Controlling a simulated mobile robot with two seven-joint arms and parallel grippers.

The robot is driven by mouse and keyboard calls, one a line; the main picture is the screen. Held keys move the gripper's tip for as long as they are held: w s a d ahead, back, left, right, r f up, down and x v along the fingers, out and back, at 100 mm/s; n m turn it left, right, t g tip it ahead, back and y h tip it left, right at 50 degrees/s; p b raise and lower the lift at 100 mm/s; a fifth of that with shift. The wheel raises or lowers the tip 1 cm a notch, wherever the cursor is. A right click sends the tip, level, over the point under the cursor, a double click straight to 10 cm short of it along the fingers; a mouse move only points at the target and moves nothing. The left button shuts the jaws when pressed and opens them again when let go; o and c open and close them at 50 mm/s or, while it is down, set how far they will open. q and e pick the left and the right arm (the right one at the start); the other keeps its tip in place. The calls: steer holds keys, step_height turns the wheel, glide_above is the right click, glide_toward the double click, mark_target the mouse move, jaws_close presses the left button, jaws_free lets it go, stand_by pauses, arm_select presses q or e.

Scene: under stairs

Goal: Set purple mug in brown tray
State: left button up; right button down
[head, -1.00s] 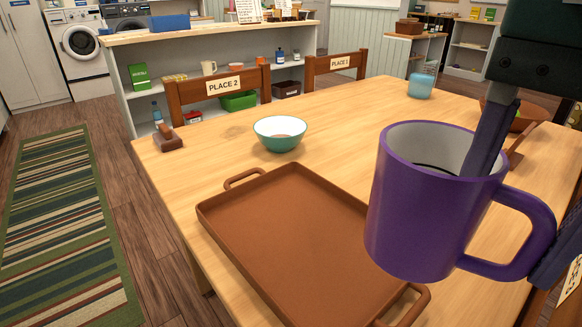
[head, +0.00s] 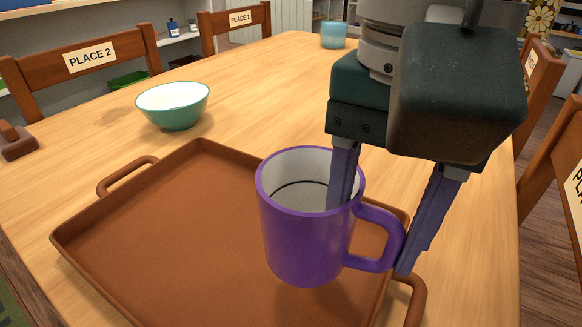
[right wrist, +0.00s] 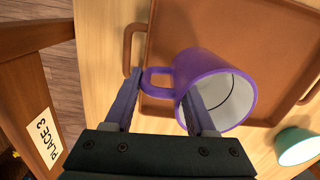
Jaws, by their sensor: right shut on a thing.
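The purple mug (head: 300,235) is upright, with a pale inside, and its handle points right in the head view. My right gripper (head: 372,238) is shut on the mug from above, one finger inside the cup and the other outside by the handle. The mug and gripper also show in the right wrist view, the mug (right wrist: 199,68) and gripper (right wrist: 160,88). The brown tray (head: 170,235) lies flat and empty on the table, a handle at each end. The mug is over the tray's right part; I cannot tell if its base touches. My left gripper is not in view.
A teal bowl (head: 174,108) stands on the wooden table (head: 255,85) behind the tray. A blue cup (head: 334,36) stands at the far end. A brown wooden object (head: 16,143) lies at the left edge. Chairs surround the table.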

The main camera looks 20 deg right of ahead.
mark_target(366, 258)
steer(key=shift+f, duration=0.7)
step_height(366, 258, down, 4)
steer(key=b, duration=0.3)
steer(key=shift+s, duration=0.1)
steer(key=shift+w, duration=0.2)
steer(key=shift+c, duration=1.1)
jaws_free()
steer(key=shift+s, duration=0.1)
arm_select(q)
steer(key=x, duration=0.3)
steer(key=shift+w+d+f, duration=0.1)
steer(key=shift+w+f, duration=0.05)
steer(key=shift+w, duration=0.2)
arm_select(e)
steer(key=r+p, duration=0.3)
steer(key=r, duration=0.8)
steer(key=shift+d+r, duration=0.15)
steer(key=shift+d, duration=0.05)
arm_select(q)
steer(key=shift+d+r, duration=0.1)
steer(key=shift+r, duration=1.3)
arm_select(e)
steer(key=shift+r, duration=0.45)
